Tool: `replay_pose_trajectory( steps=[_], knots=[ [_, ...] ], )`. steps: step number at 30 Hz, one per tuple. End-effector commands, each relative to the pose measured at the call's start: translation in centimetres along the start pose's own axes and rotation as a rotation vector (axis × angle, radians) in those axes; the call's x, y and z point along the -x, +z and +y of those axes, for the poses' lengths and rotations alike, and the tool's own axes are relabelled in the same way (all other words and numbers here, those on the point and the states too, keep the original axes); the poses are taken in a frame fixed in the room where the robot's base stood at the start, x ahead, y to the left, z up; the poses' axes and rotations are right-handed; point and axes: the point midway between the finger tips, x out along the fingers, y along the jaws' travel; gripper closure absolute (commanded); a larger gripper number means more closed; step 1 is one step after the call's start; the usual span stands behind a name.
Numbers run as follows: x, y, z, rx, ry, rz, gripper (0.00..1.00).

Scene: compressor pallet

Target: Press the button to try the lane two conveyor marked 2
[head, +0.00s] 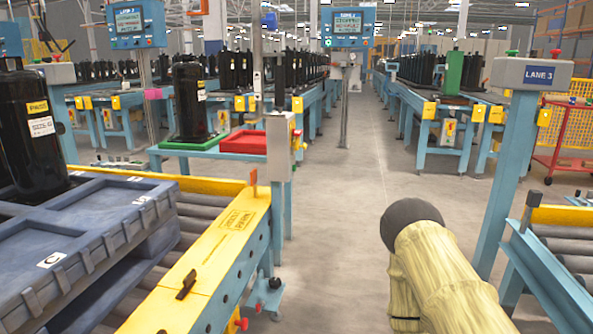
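A blue display panel (347,27) stands on a tall post at the top centre; its header seems to read LANE 2, and its small screen text is hard to read. A grey control box (279,137) on a blue post stands at the end of the near left conveyor. No number is legible on it, and I cannot tell which lane it serves. My arm (435,270), in a beige cover with a dark rounded end, reaches up from the bottom right. No gripper fingers show. The arm is apart from the box.
A grey LANE 3 box (532,74) with a red and a green button on top stands at right. A dark blue pallet (110,215) carrying a black compressor (28,130) rests on the left rollers. A yellow rail (205,265) edges them. The central aisle floor (345,195) is clear.

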Motion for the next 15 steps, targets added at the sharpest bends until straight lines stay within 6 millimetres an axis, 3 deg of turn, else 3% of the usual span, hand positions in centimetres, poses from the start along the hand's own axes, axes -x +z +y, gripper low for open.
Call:
replay_pose_trajectory(
  steps=[1, 6, 15],
  knots=[
    [0.0, 0.0, 0.0, 0.0, 0.0, 0.0, 0.73],
    [0.0, 0.0, 0.0, 0.0, 0.0, 0.0, 1.0],
    [0.0, 0.0, 0.0, 0.0, 0.0, 0.0, 1.0]
  ],
)
